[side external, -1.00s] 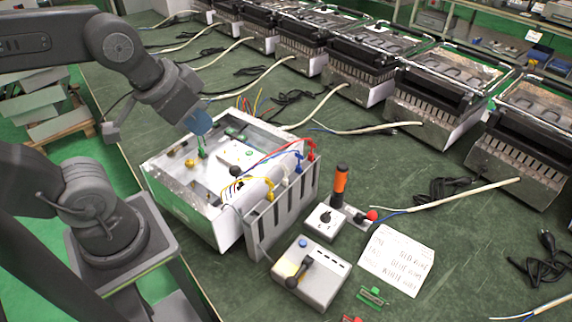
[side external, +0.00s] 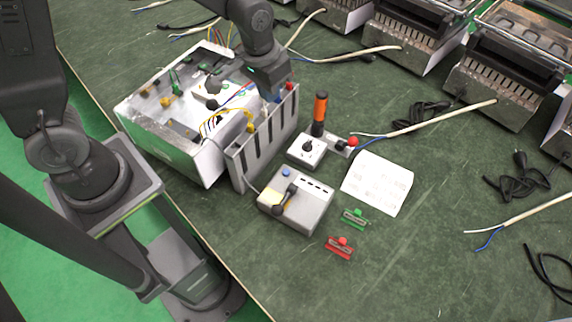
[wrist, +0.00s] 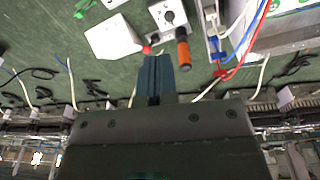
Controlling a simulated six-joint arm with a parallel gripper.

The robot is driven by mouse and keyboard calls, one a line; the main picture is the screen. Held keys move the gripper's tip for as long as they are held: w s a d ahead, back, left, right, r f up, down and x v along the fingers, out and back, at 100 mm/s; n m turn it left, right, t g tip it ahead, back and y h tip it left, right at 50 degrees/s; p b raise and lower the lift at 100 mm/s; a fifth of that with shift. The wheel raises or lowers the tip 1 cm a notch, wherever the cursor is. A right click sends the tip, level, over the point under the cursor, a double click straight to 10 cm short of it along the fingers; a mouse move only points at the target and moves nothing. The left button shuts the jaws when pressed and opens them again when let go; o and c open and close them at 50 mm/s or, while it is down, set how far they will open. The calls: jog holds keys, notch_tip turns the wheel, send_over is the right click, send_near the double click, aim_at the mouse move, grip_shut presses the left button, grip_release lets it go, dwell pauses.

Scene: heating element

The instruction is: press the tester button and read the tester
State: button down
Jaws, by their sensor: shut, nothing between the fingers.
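The tester is a grey box (side external: 297,208) with a blue button (side external: 286,172), a dark handle-like part and a pale yellowish patch on top. It stands on the green bench, in front of the slotted rack (side external: 262,140). My gripper (side external: 270,88) is above the rack's far end, behind and above the tester, clear of the button. Its fingertips are hard to make out there. In the wrist view my gripper (wrist: 156,58) has its blue-grey fingers shut and empty. I cannot make out the tester's button or any reading in the wrist view.
An open white heater housing (side external: 165,125) with coloured wires lies left of the rack. A dial box (side external: 306,150), orange handle (side external: 320,107), red knob (side external: 353,141), paper note (side external: 378,183), green clip (side external: 354,218) and red clip (side external: 340,247) surround the tester.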

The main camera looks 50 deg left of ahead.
jog(key=g, duration=0.2)
send_over(285, 171)
notch_tip(285, 171, down, 12)
jog(key=f, duration=0.1)
jog(key=shift+w+d+r, duration=0.1)
jog(key=shift+d+r, duration=0.05)
jog(key=shift+r, duration=0.1)
notch_tip(285, 171, down, 14)
dwell(0.4)
jog(key=shift+f, duration=1)
notch_tip(285, 171, up, 15)
jog(key=shift+w+f+t, duration=0.15)
jog(key=shift+t, duration=0.15)
